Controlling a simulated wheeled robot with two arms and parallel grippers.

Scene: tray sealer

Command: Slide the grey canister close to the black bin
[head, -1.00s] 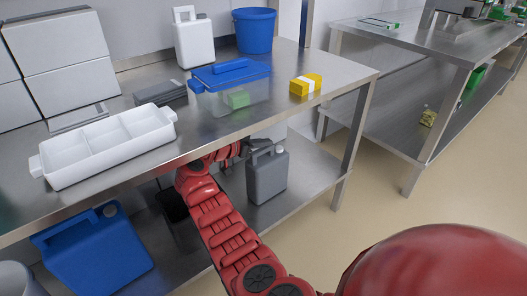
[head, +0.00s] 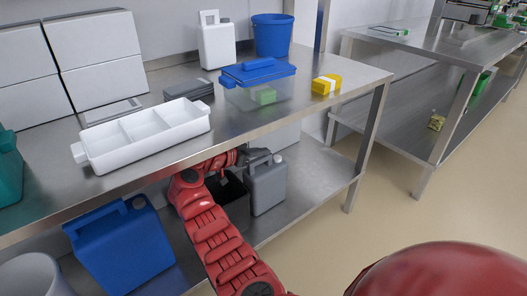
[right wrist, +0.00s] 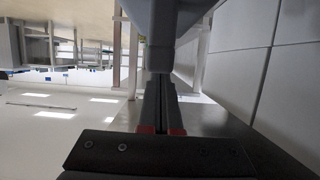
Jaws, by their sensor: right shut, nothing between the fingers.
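The grey canister (head: 267,188) stands upright on the lower shelf of the near table. The black bin (head: 232,202) is just left of it, partly hidden by my red right arm. Canister and bin look very close; I cannot tell whether they touch. My right gripper (head: 254,157) is beside the canister's top, near its handle, shut and empty. In the right wrist view the shut fingers (right wrist: 160,85) point at a grey surface (right wrist: 160,25), which looks like the canister. Contact is unclear. My left gripper is out of view.
A blue jug (head: 122,245) stands on the lower shelf to the left. The tabletop (head: 225,128) above the shelf holds a white divided tray (head: 88,152), a blue-lidded box (head: 258,85) and a yellow box (head: 326,84). The shelf right of the canister (head: 318,180) is free.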

